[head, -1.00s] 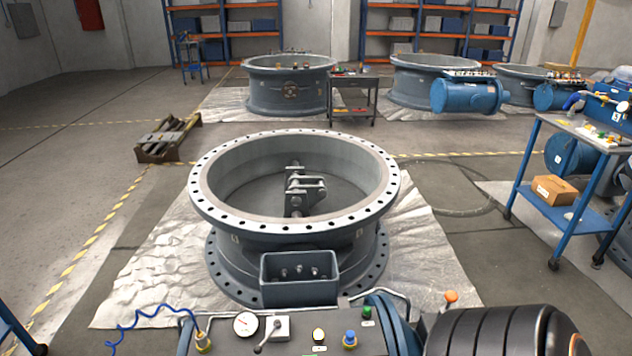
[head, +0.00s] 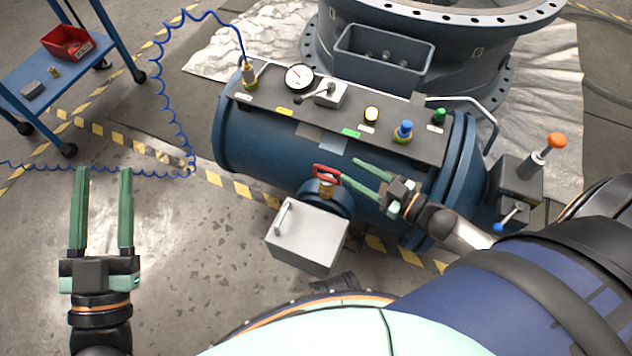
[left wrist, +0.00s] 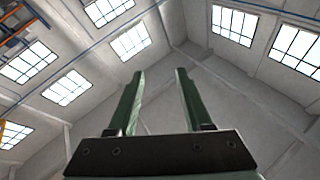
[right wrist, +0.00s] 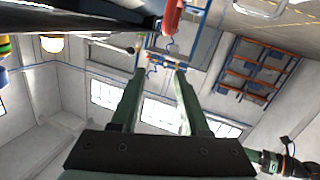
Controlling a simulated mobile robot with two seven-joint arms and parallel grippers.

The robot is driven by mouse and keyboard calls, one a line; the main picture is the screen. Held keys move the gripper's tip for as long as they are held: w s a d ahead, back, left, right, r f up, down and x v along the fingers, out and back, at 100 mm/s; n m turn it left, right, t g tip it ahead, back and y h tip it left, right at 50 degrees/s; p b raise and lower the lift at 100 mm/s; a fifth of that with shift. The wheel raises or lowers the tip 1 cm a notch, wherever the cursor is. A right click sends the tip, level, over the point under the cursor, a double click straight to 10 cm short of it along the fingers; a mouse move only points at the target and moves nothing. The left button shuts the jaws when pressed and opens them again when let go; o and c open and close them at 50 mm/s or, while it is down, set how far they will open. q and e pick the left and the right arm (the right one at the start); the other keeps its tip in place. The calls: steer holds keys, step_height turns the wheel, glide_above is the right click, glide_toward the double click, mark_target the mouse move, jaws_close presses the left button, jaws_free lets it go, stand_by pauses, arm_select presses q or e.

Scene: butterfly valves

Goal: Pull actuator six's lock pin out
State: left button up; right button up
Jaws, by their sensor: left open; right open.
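The blue actuator cylinder (head: 262,152) lies across the middle of the head view; I can read no number six on it. An orange-knobbed steel pin (head: 548,151) stands tilted in a dark block at its right end. A red loop handle (head: 326,171) sits on a brass fitting at its near side; it shows red in the right wrist view (right wrist: 172,16). I cannot tell for certain which is the lock pin. My right gripper (head: 337,169) is open and empty, its fingertips close to the red handle. My left gripper (head: 104,170) is open and empty over the floor.
A grey box (head: 307,238) hangs below the red handle. The top panel (head: 330,118) carries a gauge (head: 299,77), a lever and coloured knobs. A blue coiled hose (head: 163,80) runs left. A blue cart (head: 60,75) stands at upper left. Floor at lower left is clear.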

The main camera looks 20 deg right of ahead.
mark_target(317, 164)
step_height(317, 164, down, 6)
steer(key=d+r+n+g+y+b, duration=0.1)
steer(key=d+n+y+b, duration=0.1)
steer(key=n+y+b, duration=0.3)
steer(key=shift+m+g+h, duration=0.4)
steer(key=shift+m, duration=0.3)
steer(key=b+x, duration=0.4)
steer(key=x, duration=0.8)
steer(key=shift+w+d+f, duration=0.1)
steer(key=shift+f, duration=0.1)
arm_select(q)
steer(key=s+d+m+t+h, duration=0.1)
steer(key=s+m+h, duration=0.3)
steer(key=s+h, duration=0.2)
steer(key=shift+d+f+m+h, duration=0.15)
steer(key=shift+d+m+h, duration=0.15)
steer(key=shift+d+h, duration=0.1)
arm_select(e)
jaws_close()
steer(key=shift+d, duration=0.15)
